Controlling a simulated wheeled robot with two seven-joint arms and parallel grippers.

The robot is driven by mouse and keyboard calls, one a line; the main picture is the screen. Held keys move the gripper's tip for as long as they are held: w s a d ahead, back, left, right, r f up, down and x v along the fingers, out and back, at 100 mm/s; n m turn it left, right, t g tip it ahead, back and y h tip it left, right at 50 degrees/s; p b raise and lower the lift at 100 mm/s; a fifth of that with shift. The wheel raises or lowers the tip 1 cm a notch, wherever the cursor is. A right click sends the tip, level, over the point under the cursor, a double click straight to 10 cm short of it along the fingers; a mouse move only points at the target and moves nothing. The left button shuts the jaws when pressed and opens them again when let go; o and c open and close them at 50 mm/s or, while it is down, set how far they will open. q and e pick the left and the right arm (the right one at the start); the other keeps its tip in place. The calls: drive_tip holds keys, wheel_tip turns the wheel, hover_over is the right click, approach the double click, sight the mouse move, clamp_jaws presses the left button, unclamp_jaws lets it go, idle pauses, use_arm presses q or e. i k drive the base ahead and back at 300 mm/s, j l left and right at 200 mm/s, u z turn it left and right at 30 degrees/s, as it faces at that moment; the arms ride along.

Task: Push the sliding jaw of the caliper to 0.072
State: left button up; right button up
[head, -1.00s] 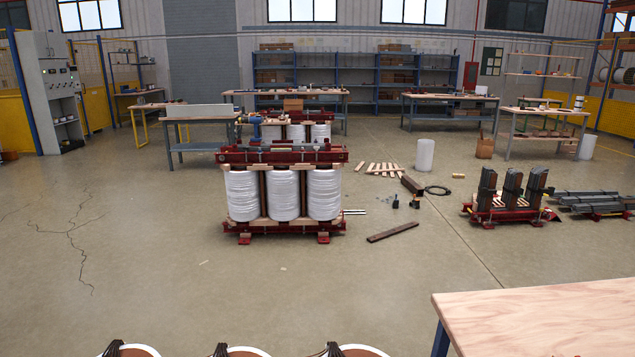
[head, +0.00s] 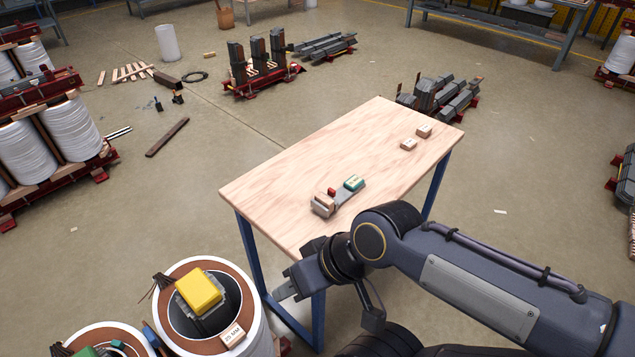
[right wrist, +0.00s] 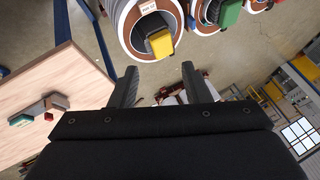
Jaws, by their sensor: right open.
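The caliper (head: 346,198) lies on the wooden table, a grey bar with a small red piece (head: 331,191), a wood-coloured block at its near-left end and a green block (head: 353,183) at its far end. It also shows at the left of the right wrist view (right wrist: 38,112). Which part is the sliding jaw, and its scale reading, are too small to tell. My right gripper (head: 284,284) is left of and nearer than the caliper, off the table's front edge, apart from it. Its fingers are spread and empty in the right wrist view (right wrist: 160,88). My left gripper is not in view.
The table (head: 270,190) has two small wooden blocks (head: 416,138) at its far right; the rest of its top is mostly clear. A white coil (head: 248,340) with a yellow block (head: 199,291) on it stands close to my right gripper. Another coil is at lower left.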

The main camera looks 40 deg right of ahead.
sight(331, 192)
drive_tip(key=z, duration=1.6)
drive_tip(key=i+u, duration=0.1)
drive_tip(key=u, duration=0.3)
drive_tip(key=l+u, duration=0.15)
drive_tip(key=u, duration=0.2)
drive_tip(key=i+l+u, duration=0.1)
drive_tip(key=u, duration=0.3)
drive_tip(key=l+u, duration=0.15)
drive_tip(key=u, duration=0.25)
drive_tip(key=i, duration=0.05)
